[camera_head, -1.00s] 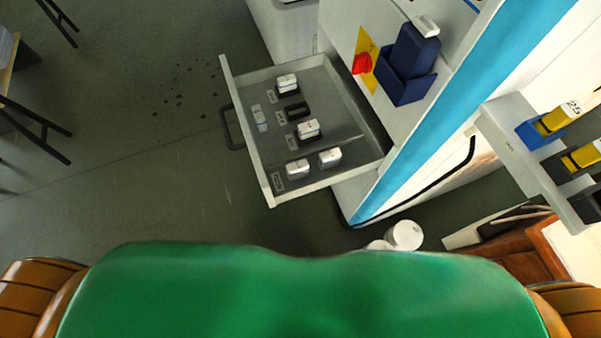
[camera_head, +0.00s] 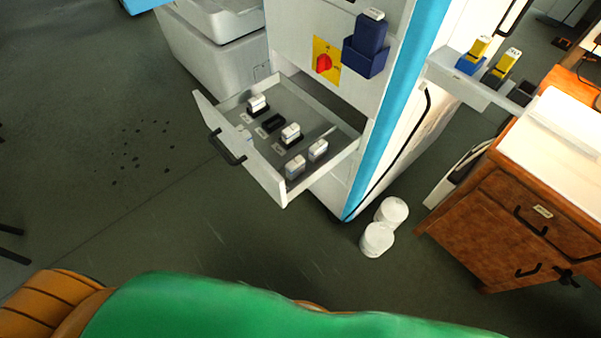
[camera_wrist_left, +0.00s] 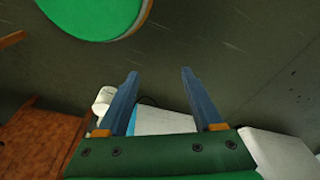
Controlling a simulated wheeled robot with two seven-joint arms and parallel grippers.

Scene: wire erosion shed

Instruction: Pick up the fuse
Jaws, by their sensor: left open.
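Several small white-topped blocks that look like fuses are in the open drawer (camera_head: 238,163) in the head view. One fuse (camera_head: 257,103) stands at the back left, another (camera_head: 291,133) in the middle; two more, one (camera_head: 318,149) and one (camera_head: 296,166), are nearer the right end. Another pale piece (camera_head: 245,131) is partly hidden by the drawer front. A black holder (camera_head: 273,123) between them looks empty. Which fuse is meant, I cannot tell. My left gripper (camera_wrist_left: 159,73) is open and empty in the left wrist view, with floor beyond its fingers. Neither gripper shows in the head view.
The cabinet has a red switch (camera_head: 323,63) on a yellow plate and a blue holder (camera_head: 366,60). Two white round containers (camera_head: 377,240) stand on the floor by its corner. A shelf (camera_head: 455,82) with yellow-topped pieces and a wooden cabinet (camera_head: 485,232) are at right. Floor left of the drawer is clear.

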